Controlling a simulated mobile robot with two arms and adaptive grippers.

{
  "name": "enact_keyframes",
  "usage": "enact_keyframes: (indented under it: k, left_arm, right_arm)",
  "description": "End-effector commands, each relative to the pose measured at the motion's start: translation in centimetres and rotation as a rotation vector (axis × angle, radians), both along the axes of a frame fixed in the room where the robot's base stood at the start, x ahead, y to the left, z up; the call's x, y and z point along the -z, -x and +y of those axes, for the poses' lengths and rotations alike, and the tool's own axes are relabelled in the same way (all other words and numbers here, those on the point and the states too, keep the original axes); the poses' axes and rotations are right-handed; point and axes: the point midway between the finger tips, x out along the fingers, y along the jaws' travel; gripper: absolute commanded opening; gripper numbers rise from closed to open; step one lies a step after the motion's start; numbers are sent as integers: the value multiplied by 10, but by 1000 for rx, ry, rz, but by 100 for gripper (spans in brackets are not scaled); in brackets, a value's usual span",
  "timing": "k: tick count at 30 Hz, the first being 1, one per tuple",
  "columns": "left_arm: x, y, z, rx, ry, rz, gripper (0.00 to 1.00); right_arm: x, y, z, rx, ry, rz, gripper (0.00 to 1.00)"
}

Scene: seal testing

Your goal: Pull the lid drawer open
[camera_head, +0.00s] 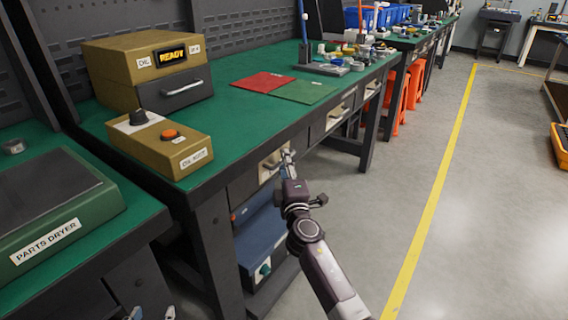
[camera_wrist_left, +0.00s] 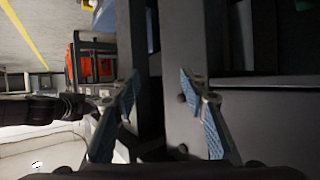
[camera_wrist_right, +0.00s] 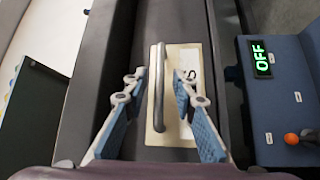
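A dark drawer front with a cream label plate (camera_head: 270,165) is under the near end of the green-topped middle bench. In the right wrist view its metal bar handle (camera_wrist_right: 156,85) crosses the cream plate (camera_wrist_right: 178,95), whose lettering is mostly hidden. My right gripper (camera_head: 288,155) is open at this drawer, its fingers (camera_wrist_right: 160,76) on either side of the handle with gaps. The drawer looks shut. My left gripper (camera_head: 152,314) shows only its tips at the bottom edge; in the left wrist view it is open and empty (camera_wrist_left: 160,75), facing dark bench parts.
Two more drawers with cream plates (camera_head: 338,112) (camera_head: 372,89) are further along the bench. A blue box with an OFF display (camera_wrist_right: 262,58) sits below the drawer. A control box (camera_head: 165,140) and oven (camera_head: 145,70) stand on top.

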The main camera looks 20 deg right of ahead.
Motion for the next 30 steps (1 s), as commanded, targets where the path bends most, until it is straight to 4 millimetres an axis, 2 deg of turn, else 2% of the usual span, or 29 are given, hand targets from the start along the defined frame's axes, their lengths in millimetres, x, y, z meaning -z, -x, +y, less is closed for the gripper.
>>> enact_keyframes:
  k: [4,12,19,30]
  left_arm:
    - [-8,-5,-2,2,9,-40,40]
    - [-9,-5,-3,3,11,-46,40]
    - [-9,-5,-3,3,11,-45,40]
    - [-9,-5,-3,3,11,-44,40]
  right_arm:
    - [-1,-7,-1,0,0,0,25]
    - [-1,-8,-1,0,-1,0,25]
    - [-1,-8,-1,0,-1,1,0]
    - [-1,-7,-1,0,-1,1,0]
